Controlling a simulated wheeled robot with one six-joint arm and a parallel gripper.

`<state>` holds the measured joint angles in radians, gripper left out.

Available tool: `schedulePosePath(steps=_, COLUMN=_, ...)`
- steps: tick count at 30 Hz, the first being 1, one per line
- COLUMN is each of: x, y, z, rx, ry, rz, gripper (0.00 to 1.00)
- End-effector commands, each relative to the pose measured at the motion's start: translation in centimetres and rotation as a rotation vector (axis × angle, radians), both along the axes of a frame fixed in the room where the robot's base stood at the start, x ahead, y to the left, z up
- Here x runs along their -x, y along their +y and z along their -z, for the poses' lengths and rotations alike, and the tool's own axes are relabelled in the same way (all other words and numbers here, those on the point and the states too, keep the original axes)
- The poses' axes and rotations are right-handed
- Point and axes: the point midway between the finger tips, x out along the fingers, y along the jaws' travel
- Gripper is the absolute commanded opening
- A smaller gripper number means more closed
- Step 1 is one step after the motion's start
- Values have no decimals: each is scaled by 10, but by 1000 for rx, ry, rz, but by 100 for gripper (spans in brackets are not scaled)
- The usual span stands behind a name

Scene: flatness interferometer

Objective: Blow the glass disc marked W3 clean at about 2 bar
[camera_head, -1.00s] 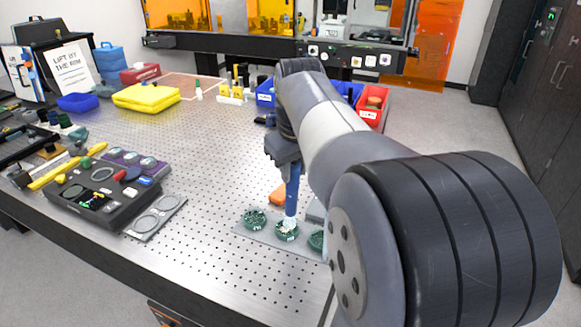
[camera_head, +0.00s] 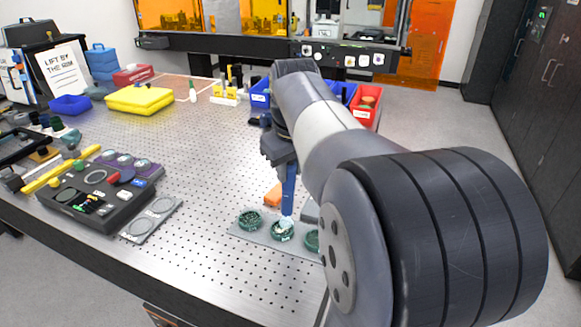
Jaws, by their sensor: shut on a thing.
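My gripper (camera_head: 284,162) is shut on a slim blue tool (camera_head: 288,188) that points straight down. The tool's lower end is over the middle one of a row of round green holders (camera_head: 281,233) on a grey plate (camera_head: 262,238). A pale, whitish patch shows around the tip; I cannot tell whether it touches the holder. One green holder (camera_head: 249,220) lies to the left, another (camera_head: 312,240) to the right, partly hidden by my arm. I cannot read the mark W3 on any disc, nor a pressure reading.
An orange block (camera_head: 273,195) lies behind the holders. A dark console (camera_head: 97,197) and a plate with round rings (camera_head: 152,219) stand at the left. A yellow block (camera_head: 139,99) and a red bin (camera_head: 366,106) are farther back. The middle of the perforated table (camera_head: 200,150) is clear.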

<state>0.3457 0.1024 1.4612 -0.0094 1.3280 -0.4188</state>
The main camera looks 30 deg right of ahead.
Motion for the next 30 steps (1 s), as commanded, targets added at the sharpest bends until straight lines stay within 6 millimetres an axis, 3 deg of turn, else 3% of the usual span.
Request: schedulePosePath(steps=30, x=-18, y=14, z=0, rx=1, ry=-1, rz=0, gripper=4)
